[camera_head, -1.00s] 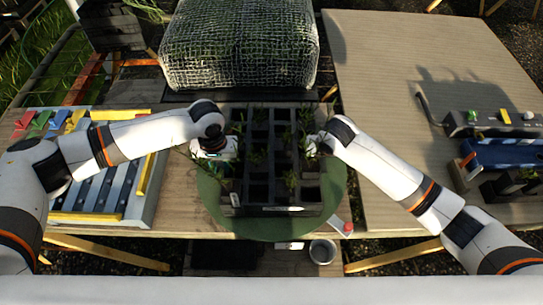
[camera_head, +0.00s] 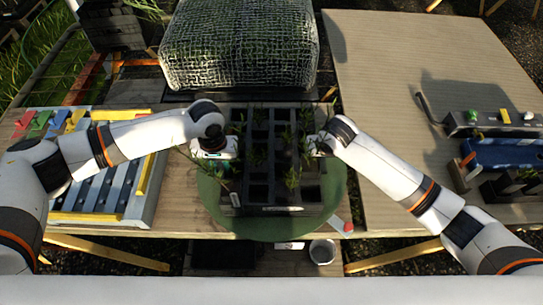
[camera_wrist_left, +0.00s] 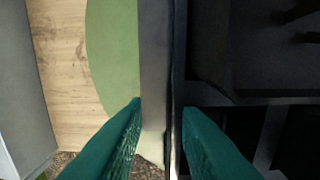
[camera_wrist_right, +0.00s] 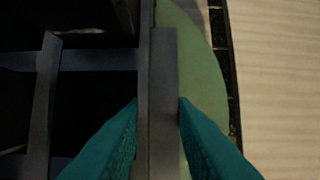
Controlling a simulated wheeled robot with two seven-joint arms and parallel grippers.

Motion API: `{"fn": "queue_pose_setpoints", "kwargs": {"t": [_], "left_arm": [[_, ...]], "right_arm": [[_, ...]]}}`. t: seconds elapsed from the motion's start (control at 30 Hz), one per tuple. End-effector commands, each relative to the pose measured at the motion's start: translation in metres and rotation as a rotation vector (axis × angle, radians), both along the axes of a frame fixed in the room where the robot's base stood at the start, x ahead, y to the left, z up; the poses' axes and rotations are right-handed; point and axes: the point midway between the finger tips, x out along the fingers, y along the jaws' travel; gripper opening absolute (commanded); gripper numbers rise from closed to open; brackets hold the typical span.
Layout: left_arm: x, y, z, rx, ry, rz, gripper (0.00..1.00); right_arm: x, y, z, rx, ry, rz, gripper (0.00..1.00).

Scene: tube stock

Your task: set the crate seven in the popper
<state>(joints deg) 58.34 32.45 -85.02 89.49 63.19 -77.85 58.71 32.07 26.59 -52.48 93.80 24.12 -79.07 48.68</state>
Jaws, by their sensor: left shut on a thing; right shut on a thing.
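The crate (camera_head: 282,210) is a dark grid of square cells with several green seedlings in it and a pale label on its front wall. It sits over a round green disc (camera_head: 335,190) at the middle of the table. My left gripper (camera_head: 221,156) is shut on the crate's left wall; in the left wrist view its teal fingers (camera_wrist_left: 160,106) pinch the wall (camera_wrist_left: 153,60). My right gripper (camera_head: 314,147) is shut on the right wall, its teal fingers (camera_wrist_right: 158,104) on either side of it. I cannot tell for sure which fixture is the popper.
A frame with dark bars and yellow rails (camera_head: 100,216) stands at left. A mesh-covered block (camera_head: 240,45) stands behind the crate. A blue tray (camera_head: 500,154) and a grey unit with coloured knobs (camera_head: 490,122) are at right. A cup (camera_head: 322,252) sits below the front edge.

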Motion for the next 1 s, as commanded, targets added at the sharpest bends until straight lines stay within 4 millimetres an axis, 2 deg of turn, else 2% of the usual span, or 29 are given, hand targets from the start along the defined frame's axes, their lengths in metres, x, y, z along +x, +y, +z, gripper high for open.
{"fn": "queue_pose_setpoints", "kwargs": {"t": [0.57,1.0], "left_arm": [[0.002,0.001,0.006,0.000,-0.004,0.003,0.00],[0.002,0.001,0.037,0.001,-0.003,0.003,0.00]], "right_arm": [[0.002,-0.001,0.006,-0.001,-0.005,-0.003,0.00],[0.002,-0.002,0.037,-0.002,-0.005,-0.003,0.00]]}}
